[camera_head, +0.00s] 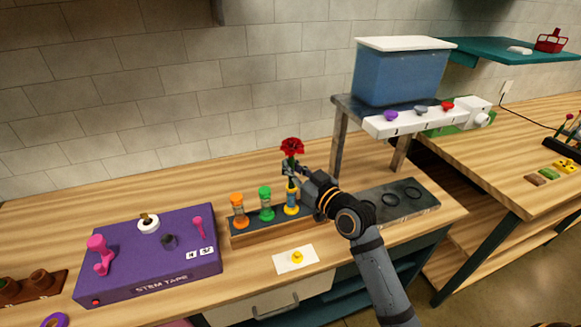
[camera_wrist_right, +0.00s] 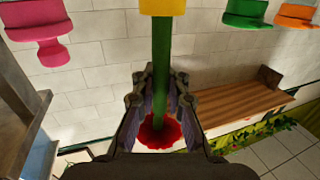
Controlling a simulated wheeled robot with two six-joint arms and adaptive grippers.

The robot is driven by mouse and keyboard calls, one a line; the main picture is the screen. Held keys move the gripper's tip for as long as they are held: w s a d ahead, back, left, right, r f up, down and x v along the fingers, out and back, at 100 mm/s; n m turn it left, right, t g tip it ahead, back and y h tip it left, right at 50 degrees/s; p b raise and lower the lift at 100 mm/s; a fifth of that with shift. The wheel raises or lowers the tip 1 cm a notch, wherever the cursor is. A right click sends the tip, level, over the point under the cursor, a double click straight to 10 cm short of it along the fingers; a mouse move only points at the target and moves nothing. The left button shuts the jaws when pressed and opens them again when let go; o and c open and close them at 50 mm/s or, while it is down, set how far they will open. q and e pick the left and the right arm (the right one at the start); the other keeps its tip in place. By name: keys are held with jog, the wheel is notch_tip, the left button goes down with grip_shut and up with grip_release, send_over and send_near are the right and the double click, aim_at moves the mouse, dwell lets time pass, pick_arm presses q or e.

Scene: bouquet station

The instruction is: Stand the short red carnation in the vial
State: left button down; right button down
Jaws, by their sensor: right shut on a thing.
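The red carnation (camera_head: 291,146) stands upright, bloom up, above the wooden vial rack (camera_head: 275,236). My right gripper (camera_head: 292,171) is shut on its green stem just below the bloom. The right wrist view shows the stem (camera_wrist_right: 161,60) between the fingers (camera_wrist_right: 160,105), the red bloom (camera_wrist_right: 158,133) beyond them. The stem's lower end meets the yellow vial (camera_head: 291,203), whose yellow part (camera_wrist_right: 162,7) shows at that view's top edge; how deep it sits I cannot tell. The green vial (camera_head: 266,203) and orange vial (camera_head: 239,207) stand beside it. My left gripper is out of view.
A purple stem tape box (camera_head: 150,255) is left of the rack. A white card (camera_head: 296,260) with a yellow mark lies in front. A dark tray (camera_head: 398,203) with round recesses is right, near a raised shelf holding a blue bin (camera_head: 400,75).

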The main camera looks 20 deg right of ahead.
jog(key=c, duration=1.3)
grip_release()
jog(key=shift+o, duration=0.4)
jog(key=o, duration=0.5)
jog(key=shift+s, duration=0.15)
jog(key=p+v, duration=0.5)
jog(key=v, duration=0.4)
jog(key=shift+p, duration=0.3)
